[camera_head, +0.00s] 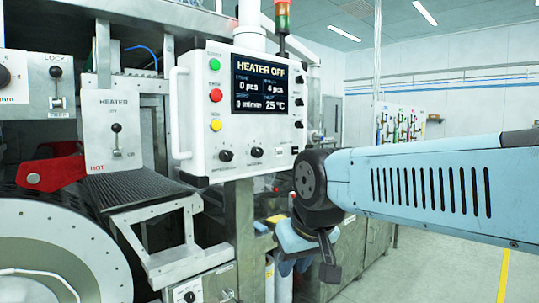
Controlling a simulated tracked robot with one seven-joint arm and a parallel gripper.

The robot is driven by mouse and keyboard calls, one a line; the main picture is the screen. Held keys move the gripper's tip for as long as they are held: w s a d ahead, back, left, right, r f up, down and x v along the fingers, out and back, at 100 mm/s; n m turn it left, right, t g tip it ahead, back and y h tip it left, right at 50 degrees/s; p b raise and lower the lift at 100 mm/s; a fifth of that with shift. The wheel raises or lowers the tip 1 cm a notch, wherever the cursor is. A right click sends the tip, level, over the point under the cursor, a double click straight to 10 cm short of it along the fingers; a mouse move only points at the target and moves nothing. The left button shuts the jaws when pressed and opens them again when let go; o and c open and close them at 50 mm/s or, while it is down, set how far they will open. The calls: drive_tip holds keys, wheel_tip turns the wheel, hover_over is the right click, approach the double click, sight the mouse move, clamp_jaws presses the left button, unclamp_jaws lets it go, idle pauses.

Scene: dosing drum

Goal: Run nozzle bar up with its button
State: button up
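A white control panel (245,172) stands in the middle of the head view, with a lit screen (268,82) reading HEATER OFF. Its left edge carries a green button (214,64), a red button (215,96) and a yellow button (215,125). Their small labels are unreadable, so I cannot tell which button belongs to the nozzle bar. I cannot make out the nozzle bar itself. My gripper (328,262) seems to be the dark end below my blue wrist, right of and lower than the panel, apart from the buttons. Its finger opening cannot be made out.
Left of the panel is a HEATER lever (117,140) above a black ribbed chute (135,188). A red clamp handle (50,174) and a large drum (55,255) are at left. A LOCK lever (56,85) is top left. Open floor (450,262) lies at right.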

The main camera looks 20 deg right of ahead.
clamp_jaws()
idle(1.2)
